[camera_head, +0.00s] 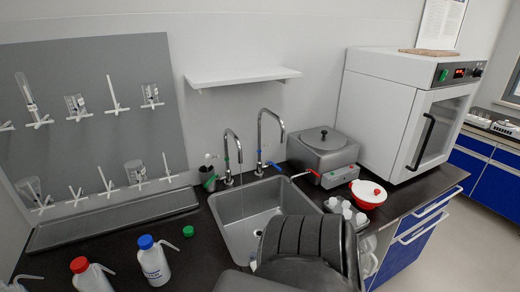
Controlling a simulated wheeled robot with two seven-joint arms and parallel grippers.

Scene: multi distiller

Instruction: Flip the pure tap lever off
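Two gooseneck taps stand behind the sink. The left tap (226,160) has a small green part on its stem. The right tap (259,140) has a small blue part, and a blue-ended piece sticks out to its right. No readable label shows which is the pure tap, and the lever positions are too small to tell. A faint thin line hangs below the left spout; I cannot tell if it is water. A dark grey part of my arm covers the lower middle. No gripper fingers show in view.
The steel sink (238,238) is partly hidden by my arm. Wash bottles (152,262) stand front left. A white oven (382,115) stands at right.

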